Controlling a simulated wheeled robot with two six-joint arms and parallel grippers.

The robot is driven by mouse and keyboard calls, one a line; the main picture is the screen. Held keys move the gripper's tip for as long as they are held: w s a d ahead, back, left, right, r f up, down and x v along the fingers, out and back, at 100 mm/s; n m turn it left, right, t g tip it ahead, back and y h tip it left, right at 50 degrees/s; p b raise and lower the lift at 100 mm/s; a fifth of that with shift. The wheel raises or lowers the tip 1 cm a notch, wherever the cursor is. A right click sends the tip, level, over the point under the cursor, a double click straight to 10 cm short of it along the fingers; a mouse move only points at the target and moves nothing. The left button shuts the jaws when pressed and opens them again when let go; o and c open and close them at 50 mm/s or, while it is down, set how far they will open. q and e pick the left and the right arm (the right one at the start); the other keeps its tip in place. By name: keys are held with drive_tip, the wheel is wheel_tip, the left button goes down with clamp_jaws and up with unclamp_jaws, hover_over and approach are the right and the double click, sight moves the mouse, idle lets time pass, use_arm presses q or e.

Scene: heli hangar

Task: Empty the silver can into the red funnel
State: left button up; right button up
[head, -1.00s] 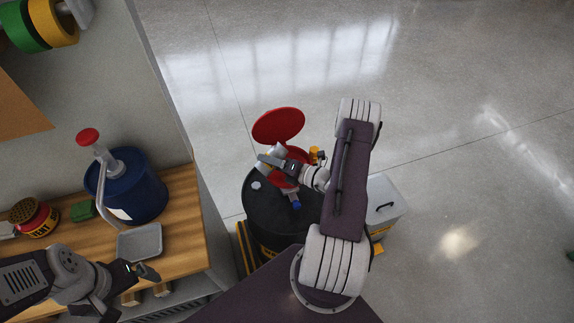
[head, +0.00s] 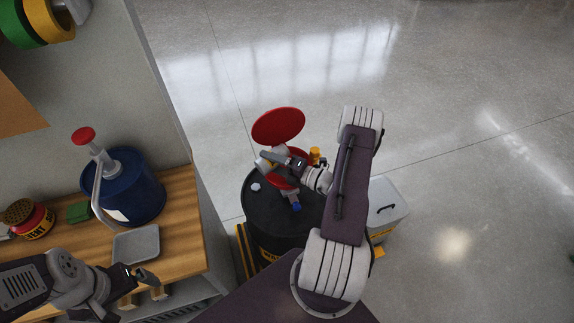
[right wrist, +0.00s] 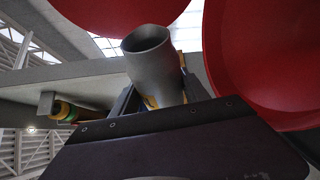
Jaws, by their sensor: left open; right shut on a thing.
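The red funnel (head: 284,183) sits on top of a black drum (head: 262,222), its round red lid (head: 278,126) raised behind it. My right gripper (head: 273,161) is shut on the silver can (head: 264,166) over the funnel, and mostly hides the can in the head view. In the right wrist view the can (right wrist: 155,72) shows its open rim at the upper end, beside the red funnel bowl (right wrist: 265,65). Its contents and exact tilt cannot be told. My left gripper (head: 146,278) is open and empty at the bench's front edge.
The wooden bench (head: 182,225) at left holds a blue pump container (head: 135,190), a grey tray (head: 136,244), a green block (head: 79,212) and a red-and-yellow tin (head: 35,222). A grey box (head: 385,205) stands right of the drum. Floor beyond is clear.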

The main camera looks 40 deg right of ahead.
sight(280, 150)
drive_tip(key=shift+d+f+m+t+y+b, duration=0.2)
drive_tip(key=shift+m+t+y+b, duration=0.15)
drive_tip(key=shift+m, duration=0.35)
drive_tip(key=shift+r+m, duration=0.25)
drive_tip(key=shift+m, duration=0.05)
drive_tip(key=shift+d+r+m+t, duration=0.4)
drive_tip(key=shift+r+m+t, duration=0.25)
drive_tip(key=shift+m, duration=0.55)
idle(0.5)
drive_tip(key=shift+r, duration=0.1)
drive_tip(key=m, duration=0.2)
drive_tip(key=d+r+m+t, duration=0.1)
drive_tip(key=m, duration=0.1)
drive_tip(key=d+r+m+t, duration=0.1)
drive_tip(key=shift+w+d+m, duration=0.1)
drive_tip(key=shift+d+m, duration=0.05)
drive_tip(key=shift+m, duration=0.25)
drive_tip(key=shift+d+r+m+t+h+p, duration=0.25)
drive_tip(key=shift+r+m+h+p, duration=0.15)
drive_tip(key=shift+r+m, duration=0.15)
drive_tip(key=shift+d+r+m+t+h+p, duration=0.15)
drive_tip(key=shift+d+r+m+h+p, duration=0.1)
drive_tip(key=shift+r+m+p, duration=0.25)
drive_tip(key=shift+d+m, duration=0.25)
drive_tip(key=shift+m, duration=0.3)
drive_tip(key=shift+a, duration=0.1)
